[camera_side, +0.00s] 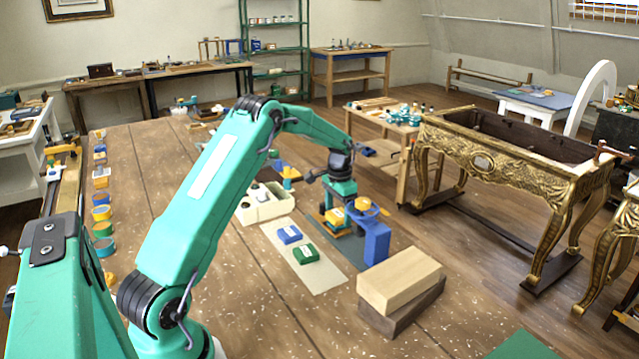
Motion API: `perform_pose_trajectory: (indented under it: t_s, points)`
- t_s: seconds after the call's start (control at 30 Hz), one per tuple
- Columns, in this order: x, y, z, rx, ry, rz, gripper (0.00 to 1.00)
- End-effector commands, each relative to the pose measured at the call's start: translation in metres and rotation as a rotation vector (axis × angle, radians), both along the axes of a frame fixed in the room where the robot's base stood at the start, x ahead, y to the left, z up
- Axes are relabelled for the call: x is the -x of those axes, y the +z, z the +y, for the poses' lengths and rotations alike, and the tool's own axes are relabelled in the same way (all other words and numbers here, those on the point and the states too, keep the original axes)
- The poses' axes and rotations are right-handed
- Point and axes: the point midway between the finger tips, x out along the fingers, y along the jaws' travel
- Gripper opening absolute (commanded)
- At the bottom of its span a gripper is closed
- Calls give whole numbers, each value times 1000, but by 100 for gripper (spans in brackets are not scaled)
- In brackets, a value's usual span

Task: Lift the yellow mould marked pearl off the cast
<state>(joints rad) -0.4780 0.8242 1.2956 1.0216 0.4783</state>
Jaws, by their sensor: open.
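A yellow mould (335,215) with a pale label sits low beneath my gripper (340,213), on the dark grey-blue mat (348,252). The lettering on it is too small to read. My gripper is open and points down at the mould, with its fingers close about it; I cannot tell whether they touch it. The cast under the mould is mostly hidden. A blue mould (289,235) and a green mould (306,254), both with pale labels, lie on a cream strip (323,277) to the left of the mat.
A blue stand (377,244) with a round yellow piece (362,204) near its top stands close to the right of my gripper. Stacked wooden blocks (400,279) lie in front. A cream box (264,207) stands at the left.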

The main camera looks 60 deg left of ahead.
Motion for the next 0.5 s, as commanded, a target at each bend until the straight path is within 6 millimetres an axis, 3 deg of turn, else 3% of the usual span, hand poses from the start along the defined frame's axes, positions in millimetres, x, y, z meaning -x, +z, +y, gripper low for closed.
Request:
perform_pose_trajectory:
  t_s: [0.33,0.5]
  points:
    - [0,0,0,0,0,0,74]
    - [0,0,0,0,0,0,41]
